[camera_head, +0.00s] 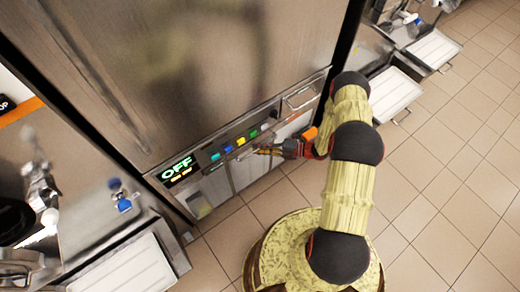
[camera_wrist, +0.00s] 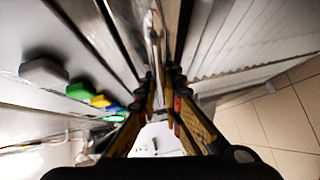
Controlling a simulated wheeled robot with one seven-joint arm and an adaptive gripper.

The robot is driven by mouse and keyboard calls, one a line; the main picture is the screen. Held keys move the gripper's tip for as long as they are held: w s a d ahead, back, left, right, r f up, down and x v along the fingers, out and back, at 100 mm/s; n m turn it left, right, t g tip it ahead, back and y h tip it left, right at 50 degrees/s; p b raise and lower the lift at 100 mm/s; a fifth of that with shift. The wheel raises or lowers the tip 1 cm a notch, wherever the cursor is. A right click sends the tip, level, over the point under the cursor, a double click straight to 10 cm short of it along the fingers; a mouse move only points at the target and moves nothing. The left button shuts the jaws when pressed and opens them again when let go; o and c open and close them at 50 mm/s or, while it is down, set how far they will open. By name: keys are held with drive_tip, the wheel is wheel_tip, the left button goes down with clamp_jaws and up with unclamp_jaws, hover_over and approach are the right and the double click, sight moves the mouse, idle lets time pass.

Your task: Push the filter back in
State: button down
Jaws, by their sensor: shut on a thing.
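My gripper (camera_head: 268,150) is at the front of the steel machine, just below the row of coloured buttons. In the wrist view its two yellow-and-black fingers (camera_wrist: 162,90) close on a narrow shiny metal piece (camera_wrist: 154,40), which I take to be the edge or handle of the filter. The filter's body is mostly hidden by my fingers and the machine front, so I cannot tell how far it stands out.
The machine's panel has coloured buttons (camera_head: 241,141) and a lit OFF display (camera_head: 177,168). A wire-like handle (camera_head: 300,97) is at the panel's right end. White trays (camera_head: 394,96) stand to the right. Tiled floor (camera_head: 440,180) is open at the right.

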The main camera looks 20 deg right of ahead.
drive_tip(key=c, duration=1.9)
unclamp_jaws()
drive_tip(key=shift+w+r, duration=0.1)
drive_tip(key=shift+w, duration=0.15)
drive_tip(key=shift+d, duration=0.1)
drive_tip(key=v, duration=1.2)
drive_tip(key=shift+s, duration=0.2)
